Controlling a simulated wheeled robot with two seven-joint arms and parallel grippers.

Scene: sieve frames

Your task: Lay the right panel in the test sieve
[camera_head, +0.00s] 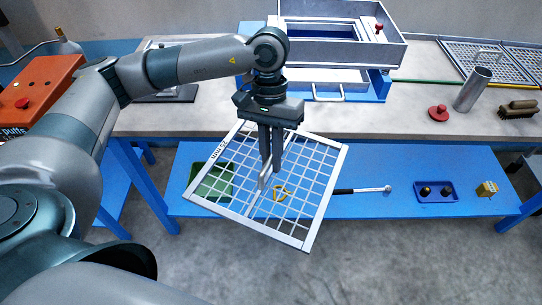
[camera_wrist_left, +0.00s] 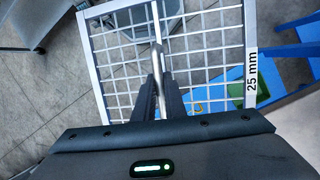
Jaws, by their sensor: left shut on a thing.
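My left gripper (camera_head: 270,170) is shut on the handle at the middle of a white grid panel marked "25 mm" (camera_head: 318,200). The panel hangs tilted in front of the bench, above the floor and the low blue shelf. In the left wrist view the panel (camera_wrist_left: 220,18) spreads beyond the fingers (camera_wrist_left: 158,90), with the "25 mm" label on its right edge. The test sieve, a grey box-like frame on a blue base (camera_head: 378,88), stands at the back of the bench, apart from the panel. Its upper frame is open at the top. My right gripper is out of view.
Grid panels (camera_head: 490,60) lie at the bench's back right. A metal cup (camera_head: 472,90), red knob (camera_head: 438,113) and brush (camera_head: 518,109) stand on the bench (camera_head: 410,115). An orange box (camera_head: 40,90) is at left. The blue shelf (camera_head: 360,207) below holds a blue tray (camera_head: 436,197).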

